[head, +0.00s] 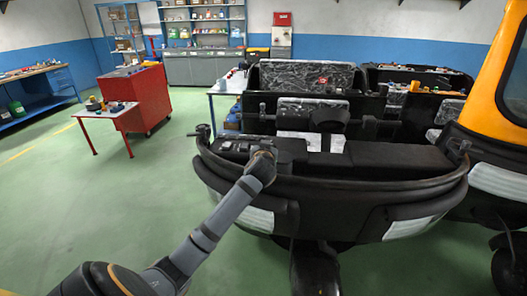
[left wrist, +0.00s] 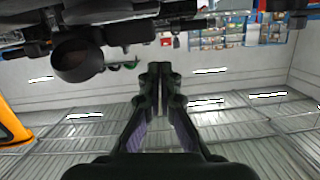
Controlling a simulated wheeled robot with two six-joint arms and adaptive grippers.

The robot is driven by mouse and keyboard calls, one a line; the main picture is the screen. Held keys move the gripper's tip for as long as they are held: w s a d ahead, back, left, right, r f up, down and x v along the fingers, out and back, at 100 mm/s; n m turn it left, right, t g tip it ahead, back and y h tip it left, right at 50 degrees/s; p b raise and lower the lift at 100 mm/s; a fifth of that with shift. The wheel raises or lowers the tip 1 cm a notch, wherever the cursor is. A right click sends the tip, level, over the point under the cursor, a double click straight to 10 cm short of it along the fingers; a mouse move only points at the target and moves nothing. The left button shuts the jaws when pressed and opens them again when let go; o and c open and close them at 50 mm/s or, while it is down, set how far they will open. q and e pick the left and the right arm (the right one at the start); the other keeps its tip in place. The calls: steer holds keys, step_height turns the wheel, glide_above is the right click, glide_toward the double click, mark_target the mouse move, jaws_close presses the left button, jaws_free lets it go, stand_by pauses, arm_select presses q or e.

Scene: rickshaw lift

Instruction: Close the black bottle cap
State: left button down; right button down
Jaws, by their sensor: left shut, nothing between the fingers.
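My left arm reaches in from the lower left in the head view. Its gripper (head: 264,146) is over the near edge of the black rickshaw seat bench (head: 375,155). In the left wrist view the two fingers of my left gripper (left wrist: 160,68) are together, with nothing between them. A dark round, cup-like part (left wrist: 78,60) shows at the upper left of that view, apart from the fingers. I cannot tell whether it is the black bottle cap. No bottle or cap can be made out clearly in the head view. My right gripper is not in view.
The black rickshaw body with a curved front rail (head: 330,190) fills the middle. A yellow vehicle (head: 505,75) stands at the right. A red cabinet (head: 148,95) and a small red-legged table (head: 112,112) stand at the left. Green floor (head: 80,200) is clear at the left.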

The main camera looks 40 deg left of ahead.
arm_select(q)
steer(key=s+d+b, duration=0.1)
steer(key=s+d, duration=0.2)
steer(key=s, duration=0.3)
steer(key=s+d+f+m+g+h, duration=0.4)
steer(key=s+d+f, duration=0.4)
steer(key=s+f, duration=0.55)
steer(key=s+d+f+m+g+h, duration=0.25)
steer(key=s+d+f+g, duration=0.4)
steer(key=s+f, duration=0.65)
step_height(320, 180, down, 26)
steer(key=s, duration=0.1)
steer(key=s+a+f+g, duration=0.1)
steer(key=s+a+f, duration=0.1)
steer(key=s+f, duration=1.4)
steer(key=s+n, duration=0.1)
steer(key=s, duration=0.2)
steer(key=shift+f+h, duration=0.25)
steer(key=shift+h, duration=0.1)
